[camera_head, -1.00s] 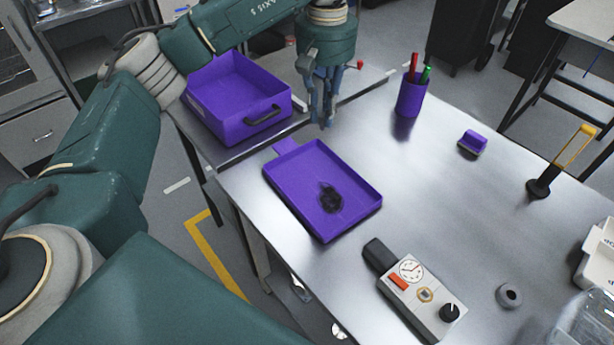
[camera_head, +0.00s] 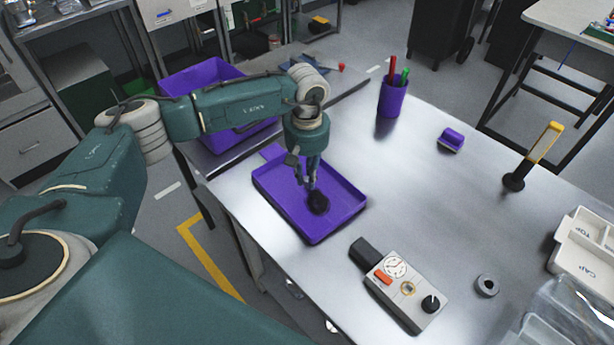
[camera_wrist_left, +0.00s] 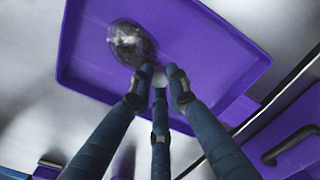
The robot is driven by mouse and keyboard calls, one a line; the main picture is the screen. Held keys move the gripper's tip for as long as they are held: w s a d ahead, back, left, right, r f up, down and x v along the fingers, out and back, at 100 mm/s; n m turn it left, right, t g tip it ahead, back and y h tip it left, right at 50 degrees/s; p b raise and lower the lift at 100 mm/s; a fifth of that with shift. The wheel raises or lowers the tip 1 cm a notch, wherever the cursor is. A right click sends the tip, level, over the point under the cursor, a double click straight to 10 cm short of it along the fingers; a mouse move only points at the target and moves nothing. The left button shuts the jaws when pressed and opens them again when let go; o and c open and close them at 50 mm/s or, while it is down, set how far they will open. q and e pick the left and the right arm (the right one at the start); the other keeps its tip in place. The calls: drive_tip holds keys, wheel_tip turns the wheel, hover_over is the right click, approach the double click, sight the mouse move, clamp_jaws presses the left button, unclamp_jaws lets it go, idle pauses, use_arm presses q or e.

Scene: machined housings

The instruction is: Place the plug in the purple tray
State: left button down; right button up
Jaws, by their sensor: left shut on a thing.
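The purple tray (camera_head: 275,212) lies on the steel table, with a dark rounded lump (camera_head: 318,203) in it. My left gripper (camera_head: 312,187) reaches down over the tray, its fingertips right beside the lump. In the left wrist view the fingertips (camera_wrist_left: 158,80) are drawn together around a small pale thing (camera_wrist_left: 159,78), mostly hidden by them. I cannot tell for sure that this is the plug. The lump, dark and glossy in the left wrist view (camera_wrist_left: 130,43), lies just outside the fingers. The tray (camera_wrist_left: 215,40) fills much of that view. My right gripper is not in view.
A deep purple bin (camera_head: 190,80) stands behind my left arm. A purple pen cup (camera_head: 392,100), a purple block (camera_head: 452,138), a yellow-handled tool (camera_head: 530,160), a meter box (camera_head: 405,290), a grey ring (camera_head: 487,285) and a white divided tray (camera_head: 585,240) are on the table. The table's middle is clear.

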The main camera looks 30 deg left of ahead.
use_arm(q)
drive_tip(key=shift+f, duration=0.85)
drive_tip(key=shift+f, duration=0.15)
drive_tip(key=c, duration=1.7)
unclamp_jaws()
